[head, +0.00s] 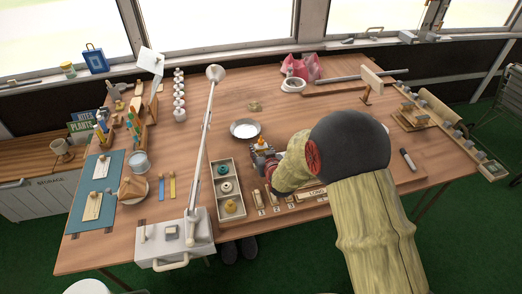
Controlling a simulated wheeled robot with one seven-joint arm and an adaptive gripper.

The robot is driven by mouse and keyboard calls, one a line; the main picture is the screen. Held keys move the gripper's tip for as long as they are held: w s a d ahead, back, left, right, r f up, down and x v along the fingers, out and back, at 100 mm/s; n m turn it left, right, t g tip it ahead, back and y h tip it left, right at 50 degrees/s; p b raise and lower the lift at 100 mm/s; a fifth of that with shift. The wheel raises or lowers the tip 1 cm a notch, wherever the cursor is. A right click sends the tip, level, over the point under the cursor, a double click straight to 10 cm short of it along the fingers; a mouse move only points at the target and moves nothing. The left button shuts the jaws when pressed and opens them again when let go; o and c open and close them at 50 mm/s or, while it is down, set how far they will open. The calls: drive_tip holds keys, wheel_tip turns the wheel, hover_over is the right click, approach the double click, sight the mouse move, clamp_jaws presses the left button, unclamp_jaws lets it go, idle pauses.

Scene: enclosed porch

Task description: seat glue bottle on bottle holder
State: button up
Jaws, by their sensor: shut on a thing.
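My gripper (262,161) is near the middle of the table, between the compartment tray and my bent arm. It is small and partly hidden by my arm. It is shut on what looks like the glue bottle (261,142), whose orange tip shows above the fingers. The bottle seems roughly upright, and its lower part is hidden. I cannot make out the bottle holder; it may be hidden by my gripper or arm. I cannot tell whether the bottle touches anything below it.
A tray (240,210) with round spools lies left of my gripper. A metal bowl (245,122) sits behind it. A lamp (207,118) with a long arm rises at the left. A board with labelled pieces (315,193) lies in front. The table's back middle is mostly clear.

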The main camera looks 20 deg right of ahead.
drive_tip(key=shift+f+b, duration=0.95)
drive_tip(key=shift+f, duration=0.2)
idle(0.5)
drive_tip(key=o, duration=1.3)
drive_tip(key=shift+o, duration=1.3)
drive_tip(key=o, duration=0.4)
drive_tip(key=shift+s+r, duration=0.1)
drive_tip(key=shift+r, duration=0.05)
drive_tip(key=shift+s+r+p, duration=0.65)
drive_tip(key=shift+s+r, duration=0.3)
drive_tip(key=shift+s, duration=0.15)
drive_tip(key=shift+s+r+p, duration=0.65)
drive_tip(key=shift+s+r, duration=0.25)
drive_tip(key=shift+s, duration=0.2)
drive_tip(key=shift+s, duration=0.15)
